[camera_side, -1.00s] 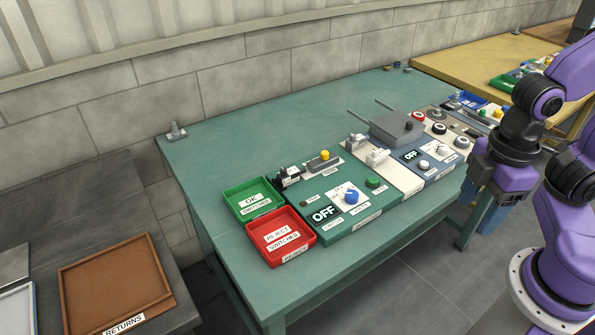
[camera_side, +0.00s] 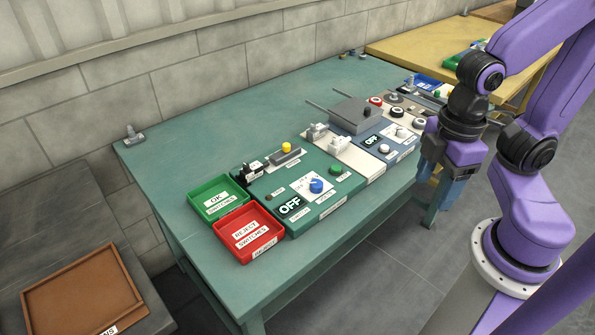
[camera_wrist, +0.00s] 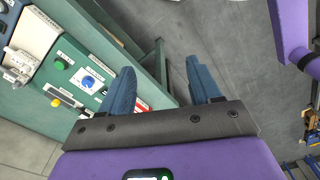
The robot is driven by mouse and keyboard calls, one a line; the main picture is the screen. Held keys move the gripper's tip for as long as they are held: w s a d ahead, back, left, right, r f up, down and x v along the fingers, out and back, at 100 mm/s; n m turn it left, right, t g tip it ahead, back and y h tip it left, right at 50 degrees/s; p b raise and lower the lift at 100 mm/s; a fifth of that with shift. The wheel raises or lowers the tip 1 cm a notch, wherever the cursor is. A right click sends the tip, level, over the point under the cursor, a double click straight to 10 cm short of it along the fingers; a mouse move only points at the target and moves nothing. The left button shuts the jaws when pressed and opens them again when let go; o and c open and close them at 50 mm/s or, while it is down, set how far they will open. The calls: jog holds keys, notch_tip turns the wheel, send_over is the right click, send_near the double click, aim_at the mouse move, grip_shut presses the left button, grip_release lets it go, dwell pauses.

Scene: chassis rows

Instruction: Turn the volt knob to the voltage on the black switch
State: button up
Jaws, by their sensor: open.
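The volt knob appears to be the blue knob (camera_side: 316,186) on a white dial plate on the green chassis (camera_side: 345,196). It also shows in the wrist view (camera_wrist: 88,82); its setting is too small to read. A black switch (camera_side: 252,168) stands at the chassis's back left corner beside a small label I cannot read. My gripper (camera_side: 437,190) hangs at the table's front edge, right of the green chassis and apart from it. In the wrist view its two blue fingers (camera_wrist: 163,88) are spread with nothing between them.
A green OK tray (camera_side: 218,214) and a red REJECT tray (camera_side: 272,243) sit left of the chassis. An OFF display (camera_side: 290,207), a green button (camera_side: 336,169) and a yellow-topped part (camera_side: 286,147) surround the knob. White and blue-grey chassis (camera_side: 387,150) stand to the right.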

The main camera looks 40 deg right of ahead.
jog(key=w+a+m, duration=0.2)
jog(key=w+a, duration=0.1)
jog(key=w, duration=1.2)
jog(key=m, duration=0.3)
send_near(317, 182)
jog(key=f, duration=0.8)
jog(key=shift+w+a+f, duration=0.1)
jog(key=shift+a+f, duration=0.15)
jog(key=c, duration=1)
